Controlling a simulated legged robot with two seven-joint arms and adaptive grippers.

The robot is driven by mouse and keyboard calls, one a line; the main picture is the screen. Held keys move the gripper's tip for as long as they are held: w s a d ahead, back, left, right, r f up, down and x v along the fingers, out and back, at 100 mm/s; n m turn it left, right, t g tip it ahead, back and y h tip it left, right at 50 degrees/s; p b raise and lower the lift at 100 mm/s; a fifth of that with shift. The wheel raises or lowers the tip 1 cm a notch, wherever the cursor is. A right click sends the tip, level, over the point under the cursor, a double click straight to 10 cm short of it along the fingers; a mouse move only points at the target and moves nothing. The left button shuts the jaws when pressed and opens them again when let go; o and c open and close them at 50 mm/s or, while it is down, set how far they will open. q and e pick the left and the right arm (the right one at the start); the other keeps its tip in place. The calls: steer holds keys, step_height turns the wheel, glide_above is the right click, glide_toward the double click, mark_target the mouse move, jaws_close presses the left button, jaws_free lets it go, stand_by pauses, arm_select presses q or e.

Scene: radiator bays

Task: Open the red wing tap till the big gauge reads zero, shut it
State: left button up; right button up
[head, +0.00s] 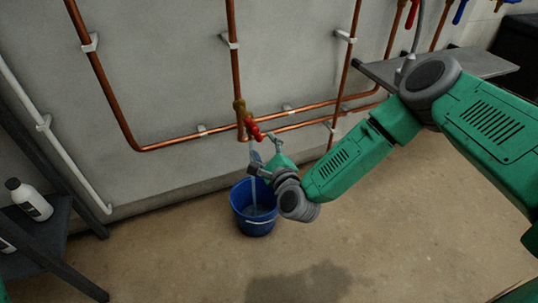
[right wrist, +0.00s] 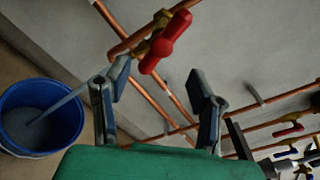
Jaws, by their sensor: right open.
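The red wing tap (head: 254,130) sits low on a copper pipe, on a brass body. In the right wrist view the red wing handle (right wrist: 166,42) is just beyond the fingertips. A stream of water runs from the tap into a blue bucket (head: 239,197) on the floor; the bucket also shows in the right wrist view (right wrist: 70,125) with water in it. My right gripper (head: 257,164) is open and empty, just below the tap, with a gap between its fingers and the handle. The big gauge is in neither view. My left gripper is not in view.
Copper pipes (head: 180,144) run along the grey wall. A white pipe (head: 68,158) and a dark rack (head: 58,222) with white bottles (head: 32,203) stand at left. A grey shelf (head: 480,62) and other red and blue handles (head: 460,12) are at upper right. The middle floor is clear.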

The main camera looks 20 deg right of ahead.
steer(key=s, duration=0.4)
steer(key=shift+d, duration=0.1)
stand_by(0.3)
steer(key=s+a+f+n+g+y, duration=0.25)
steer(key=s+f+n+g, duration=0.3)
steer(key=s+n, duration=0.3)
steer(key=s+a+f+n+g+y, duration=0.2)
steer(key=s+a+f+n+g, duration=0.2)
steer(key=s+f+n, duration=0.4)
steer(key=s+d+n+g+h, duration=0.2)
steer(key=s+d+n+g, duration=0.25)
steer(key=s, duration=0.45)
steer(key=s+d+n+g+h, duration=0.3)
steer(key=s+d+n, duration=0.3)
steer(key=s+d, duration=0.35)
step_height(320, 180, up, 19)
steer(key=p, duration=1.8)
steer(key=shift+w+d+f, duration=0.15)
steer(key=shift+w+d, duration=0.05)
steer(key=shift+d, duration=0.05)
